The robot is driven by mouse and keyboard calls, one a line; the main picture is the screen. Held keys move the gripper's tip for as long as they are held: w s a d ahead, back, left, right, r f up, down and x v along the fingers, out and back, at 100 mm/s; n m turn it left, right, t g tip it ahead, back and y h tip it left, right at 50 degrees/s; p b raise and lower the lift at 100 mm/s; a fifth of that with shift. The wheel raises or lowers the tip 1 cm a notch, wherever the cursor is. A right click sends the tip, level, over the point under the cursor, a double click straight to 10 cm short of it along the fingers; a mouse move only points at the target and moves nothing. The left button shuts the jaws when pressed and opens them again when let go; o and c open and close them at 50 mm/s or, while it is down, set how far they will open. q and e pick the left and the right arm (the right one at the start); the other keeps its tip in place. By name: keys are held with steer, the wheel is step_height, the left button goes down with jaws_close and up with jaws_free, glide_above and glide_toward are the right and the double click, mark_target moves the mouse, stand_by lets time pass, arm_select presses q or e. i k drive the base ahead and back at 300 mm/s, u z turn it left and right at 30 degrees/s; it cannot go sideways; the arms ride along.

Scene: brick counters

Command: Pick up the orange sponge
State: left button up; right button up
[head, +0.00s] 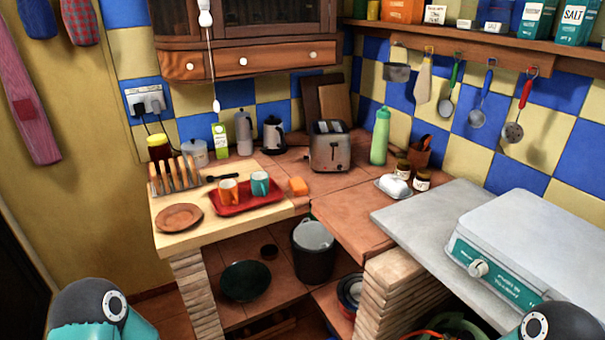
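The orange sponge (298,186) is a small block on the tiled corner counter. It lies just right of the red tray (246,200), which carries an orange mug (228,192) and a teal mug (260,184). Nothing covers the sponge from this view. Only rounded parts of my two arms show at the lower left and lower right edges of the head view, well apart from the sponge. Neither of my grippers is in view.
A toaster (329,147) stands behind the sponge, with a green bottle (380,136) to its right. A toast rack (174,177) and brown plate (179,217) are left of the tray. Bare tiles (345,215) lie right of the sponge. A white-lidded appliance (530,250) is on the right counter.

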mark_target(297, 187)
steer(key=u, duration=0.3)
steer(key=i, duration=0.95)
steer(key=u, duration=0.7)
